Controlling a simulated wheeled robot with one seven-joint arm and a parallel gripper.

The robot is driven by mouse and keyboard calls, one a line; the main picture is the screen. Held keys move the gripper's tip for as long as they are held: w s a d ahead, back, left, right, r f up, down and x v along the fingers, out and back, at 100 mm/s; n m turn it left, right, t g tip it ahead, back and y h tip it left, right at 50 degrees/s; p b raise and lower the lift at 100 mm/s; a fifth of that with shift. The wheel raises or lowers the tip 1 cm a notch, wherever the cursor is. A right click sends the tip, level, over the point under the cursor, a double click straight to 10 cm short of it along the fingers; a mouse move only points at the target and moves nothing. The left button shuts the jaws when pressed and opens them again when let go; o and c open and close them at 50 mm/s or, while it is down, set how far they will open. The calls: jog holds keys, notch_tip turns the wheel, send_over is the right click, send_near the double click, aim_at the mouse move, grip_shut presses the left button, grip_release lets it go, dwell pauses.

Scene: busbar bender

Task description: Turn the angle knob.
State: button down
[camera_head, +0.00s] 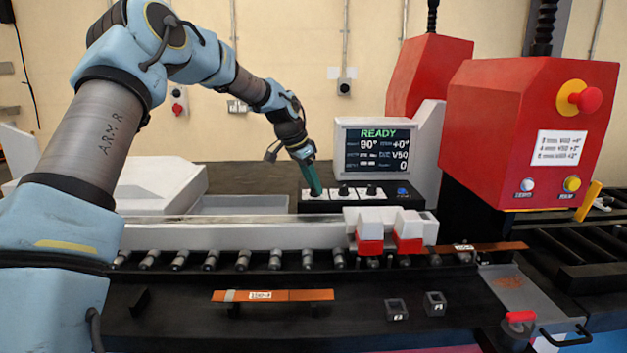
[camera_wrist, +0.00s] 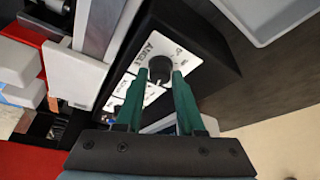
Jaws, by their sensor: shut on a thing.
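The angle knob (camera_wrist: 160,68) is a round black knob on a white plate marked "ANGLE" on a black control box (camera_head: 360,205). In the wrist view it sits between the tips of my gripper's two green fingers (camera_wrist: 153,80), which are shut on it. The screen (camera_head: 378,150) reads READY, 90° and +0°.
A red press head (camera_head: 500,120) with a red stop button (camera_head: 588,99) stands at the right. Red and white blocks (camera_head: 370,240) and a row of rollers (camera_head: 243,260) lie in front of the box. A copper bar (camera_head: 310,295) lies nearer.

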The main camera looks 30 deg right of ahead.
jog(key=shift+m+g, duration=0.3)
jog(key=shift+m, duration=0.4)
jog(key=c, duration=0.5)
grip_release()
jog(key=b+v, duration=0.3)
jog(key=v, duration=0.7)
jog(key=shift+w+a+r, duration=0.1)
jog(key=shift+a+r, duration=0.05)
jog(key=shift+r, duration=0.2)
